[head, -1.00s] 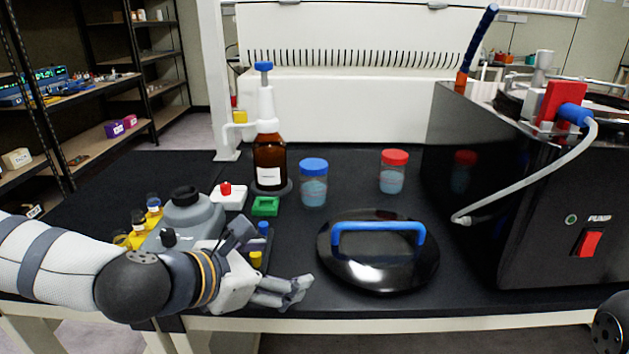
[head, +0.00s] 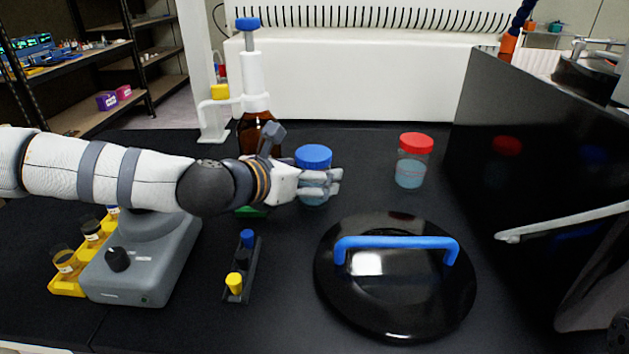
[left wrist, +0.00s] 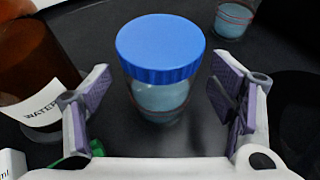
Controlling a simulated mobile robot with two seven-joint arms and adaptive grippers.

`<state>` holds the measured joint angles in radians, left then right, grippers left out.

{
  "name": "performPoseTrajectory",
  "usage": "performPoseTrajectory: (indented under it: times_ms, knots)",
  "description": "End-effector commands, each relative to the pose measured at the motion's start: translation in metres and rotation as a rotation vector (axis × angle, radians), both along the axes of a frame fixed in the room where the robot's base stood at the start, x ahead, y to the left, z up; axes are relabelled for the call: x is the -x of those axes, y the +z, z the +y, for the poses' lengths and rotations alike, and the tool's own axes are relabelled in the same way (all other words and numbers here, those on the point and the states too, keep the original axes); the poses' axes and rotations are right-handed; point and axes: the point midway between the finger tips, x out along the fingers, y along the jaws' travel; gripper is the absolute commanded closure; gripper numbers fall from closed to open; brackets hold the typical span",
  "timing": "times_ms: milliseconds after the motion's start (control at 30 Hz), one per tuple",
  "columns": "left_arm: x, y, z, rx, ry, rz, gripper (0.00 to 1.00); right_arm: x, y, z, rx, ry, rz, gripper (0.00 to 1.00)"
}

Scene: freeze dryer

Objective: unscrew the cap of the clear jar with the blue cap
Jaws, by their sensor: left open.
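The clear jar (head: 312,196) with the blue cap (head: 313,156) stands upright on the black bench, with light blue contents. My left gripper (head: 328,184) is level with the jar in the head view, its fingers overlapping it below the cap. In the left wrist view, the blue cap (left wrist: 160,46) and jar (left wrist: 160,98) sit ahead, between the two spread purple-padded fingers of my left gripper (left wrist: 168,105). Both fingers stand apart from the jar. The cap is on the jar. My right gripper is not in view.
A brown bottle (head: 254,132) stands just left of the jar; it also shows in the left wrist view (left wrist: 30,65). A red-capped jar (head: 411,172) stands to the right. A black lid (head: 396,298) with a blue handle lies in front. A small tube rack (head: 243,268) is front left.

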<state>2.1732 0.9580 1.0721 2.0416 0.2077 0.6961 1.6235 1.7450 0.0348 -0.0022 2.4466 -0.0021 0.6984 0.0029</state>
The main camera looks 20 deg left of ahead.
Motion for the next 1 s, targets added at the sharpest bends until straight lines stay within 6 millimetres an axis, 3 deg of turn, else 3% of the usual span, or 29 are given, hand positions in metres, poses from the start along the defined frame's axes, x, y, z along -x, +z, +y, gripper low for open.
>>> performPoseTrajectory:
  times_ms: [100, 300, 600, 867, 1000]
  knots:
    - [-0.012, -0.005, -0.005, 0.000, -0.002, -0.001, 0.23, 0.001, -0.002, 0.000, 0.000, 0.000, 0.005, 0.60]
    - [-0.013, -0.004, -0.005, 0.000, -0.001, -0.003, 0.23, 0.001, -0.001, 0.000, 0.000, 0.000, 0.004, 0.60]
    - [-0.013, -0.004, -0.005, 0.000, -0.001, -0.003, 0.83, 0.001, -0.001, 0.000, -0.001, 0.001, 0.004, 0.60]
    - [-0.013, 0.000, -0.005, 0.000, -0.002, -0.005, 0.83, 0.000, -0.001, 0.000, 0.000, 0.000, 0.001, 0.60]
    - [-0.013, 0.021, -0.005, 0.000, -0.002, -0.013, 0.83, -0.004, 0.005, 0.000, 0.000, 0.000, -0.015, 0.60]
